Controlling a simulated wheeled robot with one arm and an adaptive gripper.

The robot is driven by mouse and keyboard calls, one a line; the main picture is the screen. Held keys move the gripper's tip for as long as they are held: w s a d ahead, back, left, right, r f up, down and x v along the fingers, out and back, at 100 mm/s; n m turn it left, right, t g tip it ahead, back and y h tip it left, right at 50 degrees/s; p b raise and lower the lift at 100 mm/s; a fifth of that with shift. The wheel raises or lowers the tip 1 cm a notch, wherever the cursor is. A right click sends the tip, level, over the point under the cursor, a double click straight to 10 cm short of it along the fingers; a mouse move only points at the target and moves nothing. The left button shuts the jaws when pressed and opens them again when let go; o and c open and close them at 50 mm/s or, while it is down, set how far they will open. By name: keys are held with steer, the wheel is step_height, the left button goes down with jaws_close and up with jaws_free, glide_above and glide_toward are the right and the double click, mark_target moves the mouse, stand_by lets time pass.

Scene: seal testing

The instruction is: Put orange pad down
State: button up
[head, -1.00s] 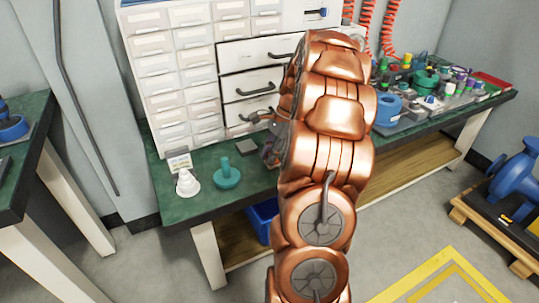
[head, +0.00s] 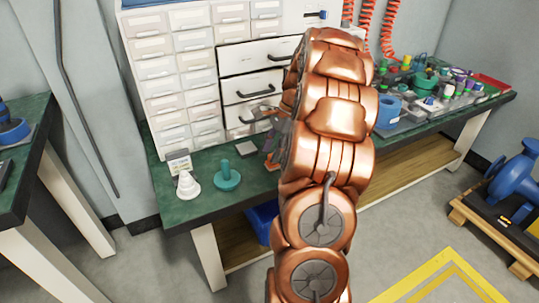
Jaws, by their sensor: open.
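My gripper (head: 268,140) is mostly hidden behind my copper arm. Its visible dark part is just left of the arm, above the green bench top and in front of the drawers. It is open. A small orange patch (head: 271,163) shows low beside it at the bench top, partly covered by my arm. It may be the orange pad, but its full shape is hidden. I cannot tell whether the gripper touches it.
A green knobbed piece (head: 227,177) and a white stepped cone (head: 187,185) stand on the green bench (head: 207,207) left of the gripper. A small grey block (head: 246,148) lies behind. A drawer cabinet (head: 185,90) backs the bench. A blue bin (head: 262,222) is below.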

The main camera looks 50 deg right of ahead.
steer(key=p+v, duration=0.2)
steer(key=v, duration=0.8)
steer(key=shift+a, duration=0.15)
steer(key=s+a+n+g+h, duration=0.15)
steer(key=a+n, duration=0.45)
steer(key=a, duration=0.7)
steer(key=s+a+n+g, duration=0.2)
steer(key=a+n, duration=0.3)
steer(key=a, duration=0.7)
steer(key=s+a+f+n+h, duration=0.1)
steer(key=s+a+f+n, duration=0.2)
steer(key=s, duration=0.6)
steer(key=s+a+f+n+g+h, duration=0.1)
steer(key=s+a+f+n+h, duration=0.1)
steer(key=s+a+n, duration=0.6)
steer(key=s+f, duration=0.1)
steer(key=s, duration=0.1)
steer(key=shift+s, duration=0.3)
steer(key=shift+a+r+g, duration=0.1)
steer(key=shift+g, duration=0.15)
